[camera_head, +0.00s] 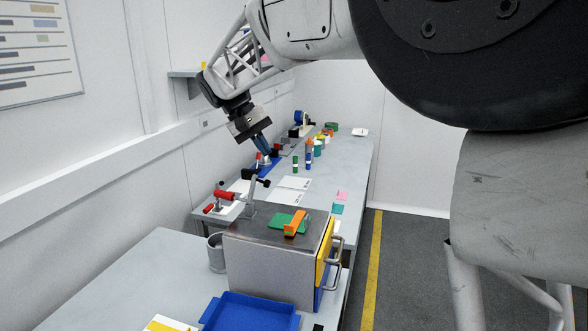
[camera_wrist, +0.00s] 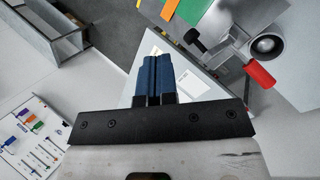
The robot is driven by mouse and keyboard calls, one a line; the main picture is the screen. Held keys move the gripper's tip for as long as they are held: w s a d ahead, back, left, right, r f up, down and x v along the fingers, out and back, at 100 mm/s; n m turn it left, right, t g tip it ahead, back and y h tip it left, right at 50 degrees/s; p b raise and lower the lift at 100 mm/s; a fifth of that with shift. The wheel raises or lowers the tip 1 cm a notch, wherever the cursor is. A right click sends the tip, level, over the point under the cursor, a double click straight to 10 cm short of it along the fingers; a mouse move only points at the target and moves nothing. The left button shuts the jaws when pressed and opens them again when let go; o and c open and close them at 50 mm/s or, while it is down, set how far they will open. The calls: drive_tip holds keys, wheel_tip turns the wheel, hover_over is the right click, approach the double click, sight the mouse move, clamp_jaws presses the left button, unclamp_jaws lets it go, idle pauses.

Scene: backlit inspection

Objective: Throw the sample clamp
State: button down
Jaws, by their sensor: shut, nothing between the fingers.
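The sample clamp appears to be the metal lever clamp (camera_head: 248,187) behind the steel box in the head view, with a red handle (camera_head: 226,195) lying roughly level to the left and a black tip on the right. In the wrist view its red handle (camera_wrist: 259,73) is at the right and its black tip (camera_wrist: 196,39) at the upper middle. My gripper (camera_head: 265,150) has blue fingers and hangs tilted beyond and above the clamp, apart from it. In the wrist view my gripper's fingers (camera_wrist: 152,60) are together, empty. The clamp's base is partly hidden behind the box.
A steel box (camera_head: 270,265) with a green piece and an orange piece (camera_head: 297,223) on top stands in front. A grey cup (camera_head: 217,254) is beside it, a blue tray (camera_head: 250,314) nearer. The far bench (camera_head: 345,165) holds several small items. Floor is clear at right.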

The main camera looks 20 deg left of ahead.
drive_tip(key=a+r+m+g+y, duration=0.1)
drive_tip(key=a+r+m+y, duration=0.1)
drive_tip(key=a+m, duration=0.5)
drive_tip(key=a+r, duration=0.1)
drive_tip(key=a, duration=0.4)
drive_tip(key=shift+w+r+y, duration=0.2)
drive_tip(key=shift+r+y, duration=0.1)
drive_tip(key=shift+f, duration=0.1)
approach(251, 185)
drive_tip(key=a+f, duration=0.1)
drive_tip(key=f, duration=0.2)
drive_tip(key=w+a+f, duration=0.1)
drive_tip(key=shift+a+f, duration=0.35)
drive_tip(key=shift+d+f, duration=0.25)
drive_tip(key=shift+d, duration=0.75)
drive_tip(key=shift+d+f, duration=0.3)
drive_tip(key=shift+d, duration=0.65)
